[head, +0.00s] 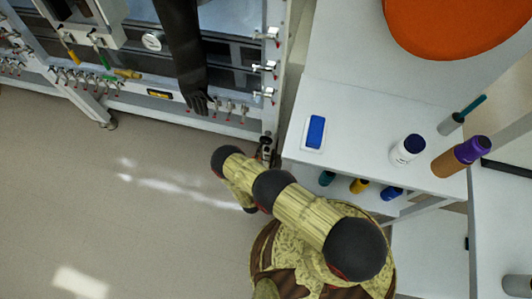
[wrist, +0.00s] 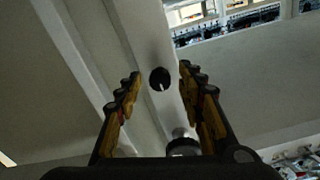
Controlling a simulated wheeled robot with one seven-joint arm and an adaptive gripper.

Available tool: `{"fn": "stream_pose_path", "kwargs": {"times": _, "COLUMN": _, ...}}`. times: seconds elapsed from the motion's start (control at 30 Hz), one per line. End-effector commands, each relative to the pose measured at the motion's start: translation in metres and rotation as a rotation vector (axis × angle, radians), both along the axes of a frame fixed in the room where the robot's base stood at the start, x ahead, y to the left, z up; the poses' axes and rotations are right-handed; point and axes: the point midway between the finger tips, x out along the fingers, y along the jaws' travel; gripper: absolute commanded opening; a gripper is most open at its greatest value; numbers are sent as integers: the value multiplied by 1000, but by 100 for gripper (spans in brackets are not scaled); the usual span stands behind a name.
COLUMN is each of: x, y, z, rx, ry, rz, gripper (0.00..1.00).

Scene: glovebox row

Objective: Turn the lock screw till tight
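In the wrist view a round black knob with a pale mark (wrist: 160,79), which looks like the lock screw, sits on a white frame beam (wrist: 120,60). My gripper (wrist: 162,88) is open, with one black and yellow finger on either side of the knob's line. I cannot tell how close the fingertips are to the knob. In the head view my gripper (head: 266,143) is small and partly hidden by my arm, beside the lower right corner of the glovebox frame. The lock screw cannot be made out there.
A silver and black round part (wrist: 183,142) shows low between the fingers. In the head view the glovebox (head: 215,125), with a hanging black glove (head: 185,50), is at upper left. A white bench (head: 360,120) with bottles stands to the right. The floor at left is clear.

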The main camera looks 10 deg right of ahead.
Motion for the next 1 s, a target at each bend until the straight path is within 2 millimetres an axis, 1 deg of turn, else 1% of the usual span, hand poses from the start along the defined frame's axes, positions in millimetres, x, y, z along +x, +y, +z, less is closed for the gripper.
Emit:
{"fn": "stream_pose_path", "kwargs": {"times": 0.3, "x": 2, "y": -1, "z": 0, "rx": 0, "ry": 0, "rz": 0, "gripper": 39}}
{"fn": "stream_pose_path", "kwargs": {"times": 1.0, "x": 2, "y": -1, "z": 0, "rx": 0, "ry": 0, "rz": 0, "gripper": 0}}
